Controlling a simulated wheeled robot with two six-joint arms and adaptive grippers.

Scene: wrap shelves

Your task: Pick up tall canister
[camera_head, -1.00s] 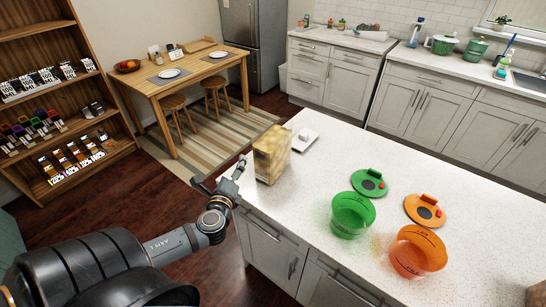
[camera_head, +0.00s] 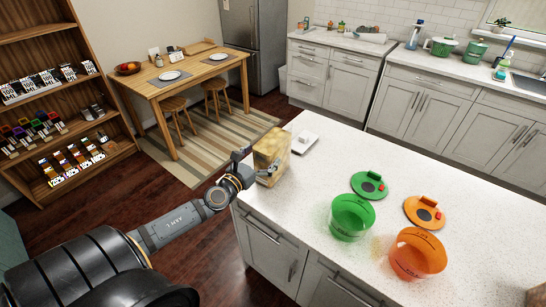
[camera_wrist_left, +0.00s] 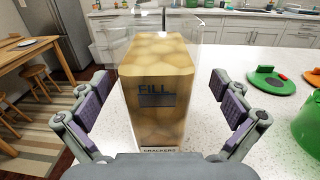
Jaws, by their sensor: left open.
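The tall canister (camera_head: 273,148) is a clear box filled with tan crackers. It stands upright at the left end of the white counter (camera_head: 330,180). In the left wrist view the canister (camera_wrist_left: 158,95) is straight ahead, with "FILL" and "CRACKERS" printed on its front. My left gripper (camera_head: 258,168) is open at the canister's near left side. In the wrist view its fingers spread to either side of the canister, with gaps visible between the pads and the walls. My right gripper is not in view.
A white lid (camera_head: 305,142) lies just behind the canister. A green container (camera_head: 352,216) and an orange container (camera_head: 417,254) stand farther right, with a green lid (camera_head: 369,185) and an orange lid (camera_head: 424,212) behind them. The counter between canister and containers is clear.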

